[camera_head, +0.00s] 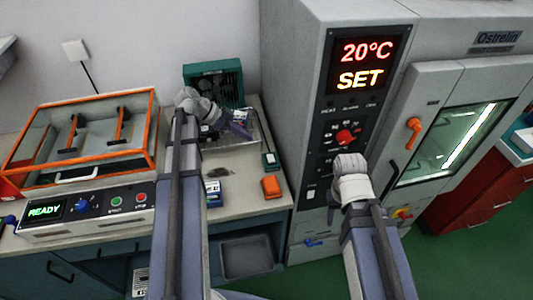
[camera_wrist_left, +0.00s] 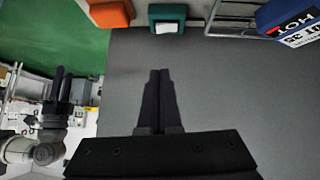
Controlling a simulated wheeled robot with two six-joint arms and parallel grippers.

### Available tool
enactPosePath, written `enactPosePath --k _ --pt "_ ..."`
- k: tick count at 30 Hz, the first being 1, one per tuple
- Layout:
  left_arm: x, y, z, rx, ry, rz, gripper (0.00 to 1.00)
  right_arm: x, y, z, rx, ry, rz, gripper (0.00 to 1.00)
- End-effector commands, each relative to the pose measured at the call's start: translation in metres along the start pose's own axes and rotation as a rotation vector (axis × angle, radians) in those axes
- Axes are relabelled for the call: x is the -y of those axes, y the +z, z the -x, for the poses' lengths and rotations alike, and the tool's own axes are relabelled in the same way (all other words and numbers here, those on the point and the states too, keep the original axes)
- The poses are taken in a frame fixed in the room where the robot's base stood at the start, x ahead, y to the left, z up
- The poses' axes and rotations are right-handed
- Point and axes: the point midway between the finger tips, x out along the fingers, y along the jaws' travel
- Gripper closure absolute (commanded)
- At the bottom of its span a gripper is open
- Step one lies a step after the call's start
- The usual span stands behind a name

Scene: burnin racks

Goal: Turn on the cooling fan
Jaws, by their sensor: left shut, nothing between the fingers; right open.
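A teal box with a dark grille, apparently the cooling fan (camera_head: 213,80), stands at the back of the bench against the wall, partly hidden by my left wrist. A small teal block with a pale top (camera_head: 270,160), perhaps its switch, sits on the bench near the tall cabinet. It also shows at the top of the left wrist view (camera_wrist_left: 167,18). My left gripper (camera_head: 241,131) is shut and empty above the wire basket, left of the teal block and apart from it. My right gripper (camera_wrist_left: 62,84) is open and empty, before the cabinet front.
An orange block (camera_head: 271,187) and a blue box marked HOT (camera_wrist_left: 290,20) lie near the bench front. A wire basket (camera_head: 235,145) stands behind. An orange-framed glass-lidded unit (camera_head: 80,140) fills the left bench. The tall cabinet (camera_head: 300,70) borders the right.

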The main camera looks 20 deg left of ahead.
Motion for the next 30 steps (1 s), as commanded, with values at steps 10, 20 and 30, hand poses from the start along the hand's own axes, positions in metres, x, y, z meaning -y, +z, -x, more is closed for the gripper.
enactPosePath --k 10,20,30 --pt "0.000 0.001 -0.004 0.000 -0.001 0.001 1.00 0.000 0.000 -0.004 0.000 0.000 0.000 0.50" --pt "0.001 0.005 -0.061 0.000 0.000 0.000 1.00 0.004 -0.003 -0.046 0.000 0.000 0.000 0.50" --pt "0.001 0.015 -0.115 0.000 -0.002 0.002 1.00 0.009 -0.005 -0.090 0.000 0.000 0.000 0.50"
